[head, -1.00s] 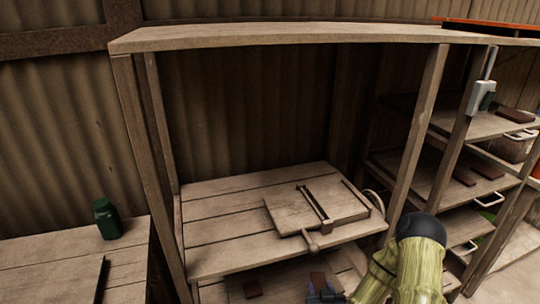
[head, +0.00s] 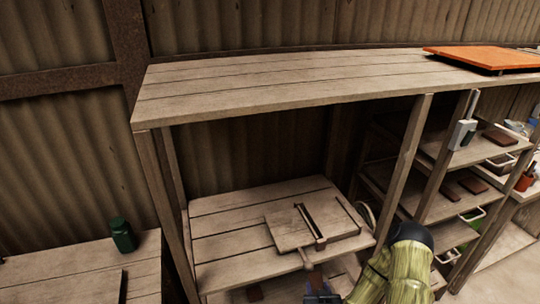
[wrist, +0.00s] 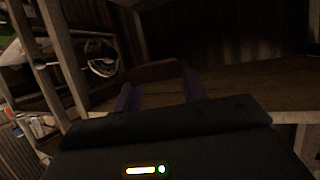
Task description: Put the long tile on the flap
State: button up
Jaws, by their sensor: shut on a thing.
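My gripper (wrist: 158,92) is shut on a dark reddish-brown tile (wrist: 152,71), which spans across between the fingertips in the wrist view. In the head view my gripper (head: 322,292) is at the bottom edge, low in front of the shelf, and the held tile cannot be made out there. A wooden press (head: 290,228) with a flat board, dark rails and a front handle (head: 306,259) lies on the middle shelf, above and beyond my gripper. I cannot tell which part of it is the flap.
The wooden shelf (head: 215,239) has free room left of the press. A top board (head: 260,87) and posts (head: 405,165) frame it. Side shelves hold reddish tiles (head: 472,184). An orange panel (head: 480,58) lies on top. A green bottle (head: 123,236) stands on the left table.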

jog(key=shift+f, duration=0.1)
dwell(0.6)
jog(key=f, duration=0.2)
jog(key=s+f, duration=0.1)
jog(key=f, duration=0.2)
jog(key=shift+s+f, duration=0.25)
jog(key=shift+f, duration=0.05)
